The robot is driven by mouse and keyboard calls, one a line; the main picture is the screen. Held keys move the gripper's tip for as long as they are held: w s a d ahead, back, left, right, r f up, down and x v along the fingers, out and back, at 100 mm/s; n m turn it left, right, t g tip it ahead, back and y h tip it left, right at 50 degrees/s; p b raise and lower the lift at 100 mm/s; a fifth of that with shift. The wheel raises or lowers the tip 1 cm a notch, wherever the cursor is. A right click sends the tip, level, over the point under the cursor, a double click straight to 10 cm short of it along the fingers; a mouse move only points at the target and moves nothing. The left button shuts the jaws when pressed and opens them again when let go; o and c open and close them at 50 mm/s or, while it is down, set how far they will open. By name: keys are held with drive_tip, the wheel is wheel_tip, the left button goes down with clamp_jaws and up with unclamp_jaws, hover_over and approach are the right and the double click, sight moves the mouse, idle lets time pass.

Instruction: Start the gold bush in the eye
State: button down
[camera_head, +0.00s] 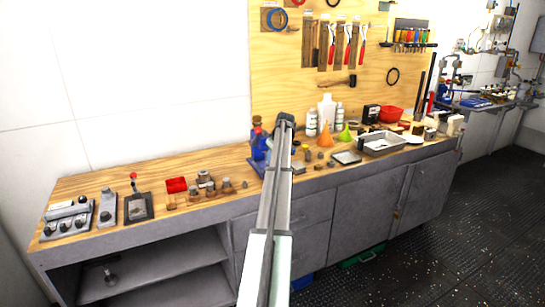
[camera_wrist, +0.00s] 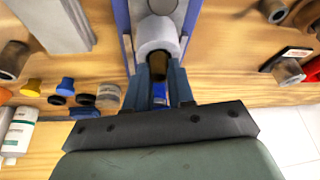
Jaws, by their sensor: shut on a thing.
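In the wrist view my gripper (camera_wrist: 159,88) is shut on the gold bush (camera_wrist: 157,66), whose dark gold side shows between the fingers. Just beyond the fingertips is a pale grey round part (camera_wrist: 156,34), which looks like the eye, between blue uprights. The bush lies close in front of it and in line with it. I cannot tell whether they touch or whether the bush's edge is inside. In the head view a blue stand (camera_head: 258,146) shows on the bench left of my arm, which hides my fingers and the bush.
In the wrist view, small knobs and a white bottle (camera_wrist: 18,133) lie left, cylinders right.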

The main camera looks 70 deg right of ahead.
drive_tip(key=shift+f, duration=0.35)
idle(0.3)
drive_tip(key=c, duration=0.9)
unclamp_jaws()
drive_tip(key=v, duration=1.4)
drive_tip(key=shift+w, duration=0.1)
